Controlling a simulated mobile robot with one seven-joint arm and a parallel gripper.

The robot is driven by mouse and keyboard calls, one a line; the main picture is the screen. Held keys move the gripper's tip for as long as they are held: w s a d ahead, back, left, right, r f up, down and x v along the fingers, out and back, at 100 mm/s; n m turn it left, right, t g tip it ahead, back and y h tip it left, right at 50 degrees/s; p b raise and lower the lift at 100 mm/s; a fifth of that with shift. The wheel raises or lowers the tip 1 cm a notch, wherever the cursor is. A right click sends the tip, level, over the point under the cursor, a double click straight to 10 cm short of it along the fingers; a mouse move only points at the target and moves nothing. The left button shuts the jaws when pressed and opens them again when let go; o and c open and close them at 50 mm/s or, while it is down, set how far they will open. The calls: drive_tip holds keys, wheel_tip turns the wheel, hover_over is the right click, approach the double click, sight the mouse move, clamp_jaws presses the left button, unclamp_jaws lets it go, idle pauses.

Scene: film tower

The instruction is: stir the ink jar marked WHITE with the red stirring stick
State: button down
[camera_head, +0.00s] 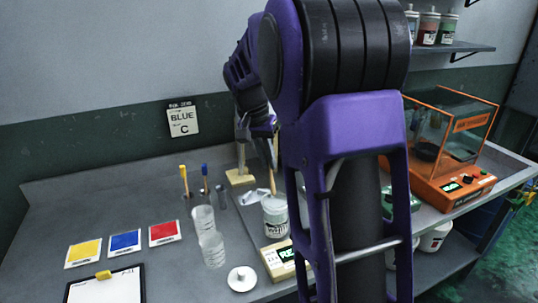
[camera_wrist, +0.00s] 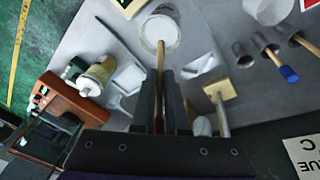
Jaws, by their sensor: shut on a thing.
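The jar marked WHITE (camera_head: 275,222) stands open on the bench, left of my arm; its round mouth with pale ink also shows in the wrist view (camera_wrist: 171,31). My gripper (camera_wrist: 163,78) is shut on a wooden stick (camera_wrist: 160,58), whose lower end reaches into the jar's mouth. The stick also shows above the jar in the head view (camera_head: 272,181). How deep the tip sits I cannot tell. In the head view my arm hides most of the gripper.
A yellow-topped stick (camera_head: 184,180) and a blue-topped stick (camera_head: 205,180) stand in metal holders beside an empty holder (camera_head: 222,193). Clear beakers (camera_head: 212,250) stand left of the jar. A white lid (camera_head: 241,279) lies in front.

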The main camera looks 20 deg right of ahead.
sight(272, 190)
drive_tip(key=shift+s+d+f+b, duration=0.1)
drive_tip(key=shift+s+f+b, duration=0.1)
drive_tip(key=shift+f+b, duration=1.05)
drive_tip(key=shift+s+d+f+b, duration=0.2)
drive_tip(key=shift+f+b, duration=0.6)
drive_tip(key=shift+f, duration=0.9)
drive_tip(key=shift+s+d+f+b, duration=0.1)
drive_tip(key=shift+s+f+b, duration=0.1)
drive_tip(key=shift+f+b, duration=1.05)
drive_tip(key=shift+f, duration=0.2)
drive_tip(key=shift+a, duration=0.1)
